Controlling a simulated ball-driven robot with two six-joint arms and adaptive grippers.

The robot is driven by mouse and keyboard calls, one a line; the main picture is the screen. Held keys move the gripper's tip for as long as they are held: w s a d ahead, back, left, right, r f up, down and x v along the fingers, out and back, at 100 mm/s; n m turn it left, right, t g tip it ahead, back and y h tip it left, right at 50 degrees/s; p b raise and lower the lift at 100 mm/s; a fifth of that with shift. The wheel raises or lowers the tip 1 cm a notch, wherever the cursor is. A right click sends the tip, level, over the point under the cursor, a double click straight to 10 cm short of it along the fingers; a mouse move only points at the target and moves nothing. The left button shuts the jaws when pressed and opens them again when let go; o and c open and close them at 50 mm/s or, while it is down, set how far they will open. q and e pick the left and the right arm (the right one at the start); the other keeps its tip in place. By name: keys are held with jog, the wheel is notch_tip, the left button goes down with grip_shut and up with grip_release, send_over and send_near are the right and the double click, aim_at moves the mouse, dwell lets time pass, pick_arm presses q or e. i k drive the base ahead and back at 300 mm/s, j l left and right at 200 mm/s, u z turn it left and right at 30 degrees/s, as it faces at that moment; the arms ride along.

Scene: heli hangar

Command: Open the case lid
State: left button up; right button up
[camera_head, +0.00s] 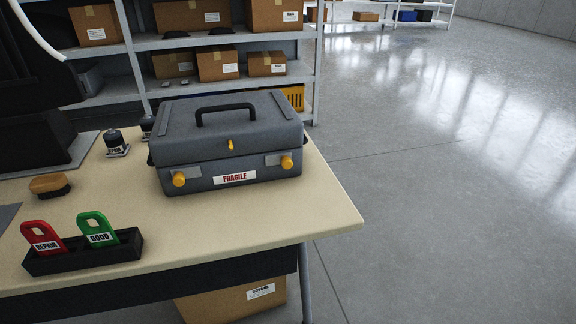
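A dark grey case (200,180) stands upright on the beige table, near its right end. Its lid (180,135) is down and shut, with a black carry handle (225,112) on top. Two yellow-orange knobs show on the front, a left one (179,179) and a right one (287,162). A small yellow piece (230,144) sits at the middle of the lid's front edge. A white FRAGILE label (235,178) is below it. Neither of my grippers is in view.
The table (310,215) holds a black tray (85,255) with a red REPAIR tag (40,238) and a green GOOD tag (97,229), a brush (49,185) and a small dark item (117,144). Shelves (135,75) with boxes stand behind. Floor at right is clear.

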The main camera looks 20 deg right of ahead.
aim_at(188, 131)
jog(key=l+u, duration=0.2)
jog(key=u, duration=0.15)
jog(key=l+u, duration=0.2)
jog(key=u, duration=0.15)
jog(key=l+u, duration=0.2)
jog(key=u, duration=0.15)
